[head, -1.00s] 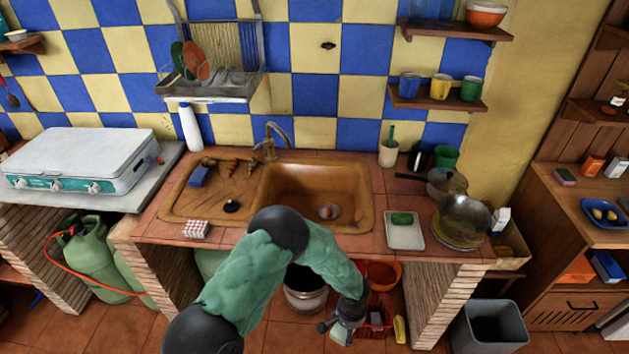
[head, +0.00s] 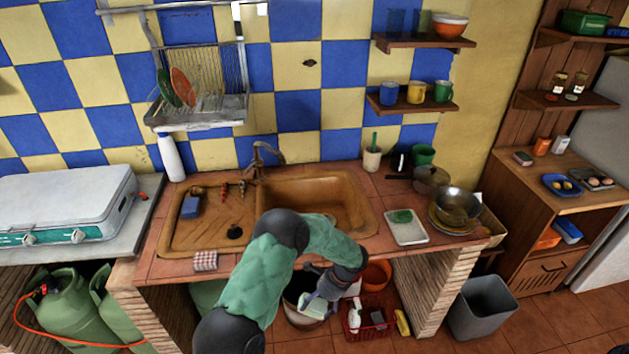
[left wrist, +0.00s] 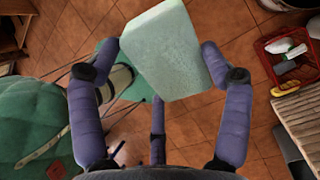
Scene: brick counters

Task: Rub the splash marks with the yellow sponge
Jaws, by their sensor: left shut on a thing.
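My left gripper (head: 322,292) is shut on a pale green sponge-like block (left wrist: 165,52), held below the counter front; the block also shows in the head view (head: 314,306). In the left wrist view my left gripper (left wrist: 163,68) has its fingers on the block's sides. I see no clearly yellow sponge; a small yellow object (head: 402,322) lies on the floor beside the red crate. A dark mark (head: 309,63) is on a yellow wall tile. Small reddish-brown shapes (head: 241,188) are on the drainboard; I cannot tell whether they are splashes. My right gripper is out of view.
The brown sink (head: 330,205) has a tap behind it and a blue block (head: 190,206) on its drainboard. A white tray (head: 405,232) with a green pad, pans and a bottle (head: 171,158) stand on the counter. The red crate (head: 350,326) and a bucket are below.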

